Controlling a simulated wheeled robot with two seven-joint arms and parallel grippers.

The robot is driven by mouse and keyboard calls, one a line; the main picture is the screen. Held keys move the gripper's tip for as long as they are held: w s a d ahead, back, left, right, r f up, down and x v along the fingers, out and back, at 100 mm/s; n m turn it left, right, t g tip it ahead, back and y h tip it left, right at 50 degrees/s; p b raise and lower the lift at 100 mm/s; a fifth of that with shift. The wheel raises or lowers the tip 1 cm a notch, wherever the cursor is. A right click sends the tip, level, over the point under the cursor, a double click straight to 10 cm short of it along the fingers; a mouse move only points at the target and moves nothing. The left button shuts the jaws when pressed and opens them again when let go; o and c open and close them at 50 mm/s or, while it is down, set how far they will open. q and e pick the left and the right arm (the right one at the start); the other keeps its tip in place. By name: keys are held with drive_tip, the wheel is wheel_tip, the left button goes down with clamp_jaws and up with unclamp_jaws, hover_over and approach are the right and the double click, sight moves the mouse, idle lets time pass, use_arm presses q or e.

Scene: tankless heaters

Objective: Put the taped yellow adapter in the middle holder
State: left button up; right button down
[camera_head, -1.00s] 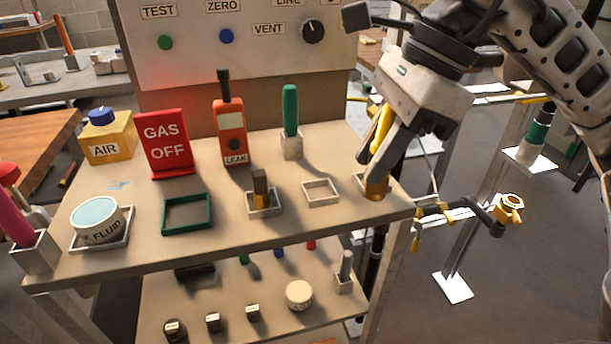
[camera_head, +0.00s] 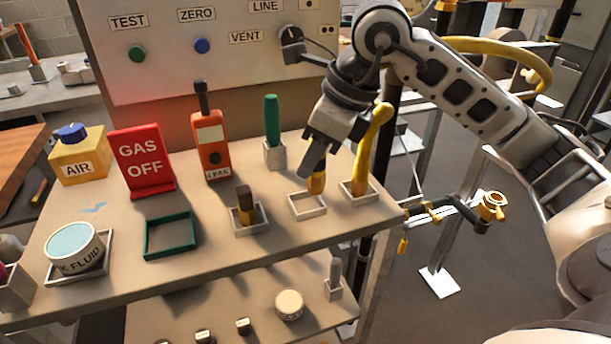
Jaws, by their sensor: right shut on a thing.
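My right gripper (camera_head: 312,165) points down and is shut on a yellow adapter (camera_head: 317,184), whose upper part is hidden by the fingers. The adapter is at the small pale square holder (camera_head: 307,213), over its back part. I cannot tell whether it touches the holder's floor. To the left, a dark-topped piece with a yellow-brown lower part (camera_head: 246,207) stands in another pale holder (camera_head: 251,229). To the right, a tall yellow tool (camera_head: 366,155) stands in a third pale holder (camera_head: 358,196). My left gripper is not in view.
The shelf also holds a green empty frame (camera_head: 170,254), a FLUID tub (camera_head: 74,247), a red GAS OFF sign (camera_head: 142,160), an orange leak detector (camera_head: 211,145) and a green-handled tool (camera_head: 272,118). A panel with knobs stands behind. The lower shelf holds small parts.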

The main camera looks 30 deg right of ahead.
drive_tip(key=x, duration=0.2)
drive_tip(key=d+x, duration=0.1)
drive_tip(key=x, duration=0.2)
drive_tip(key=shift+w+d+f+b, duration=0.1)
drive_tip(key=shift+w+f+b, duration=0.15)
drive_tip(key=shift+f+b, duration=0.1)
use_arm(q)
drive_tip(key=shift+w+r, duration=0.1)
use_arm(e)
drive_tip(key=c, duration=1.2)
unclamp_jaws()
drive_tip(key=shift+o, duration=0.2)
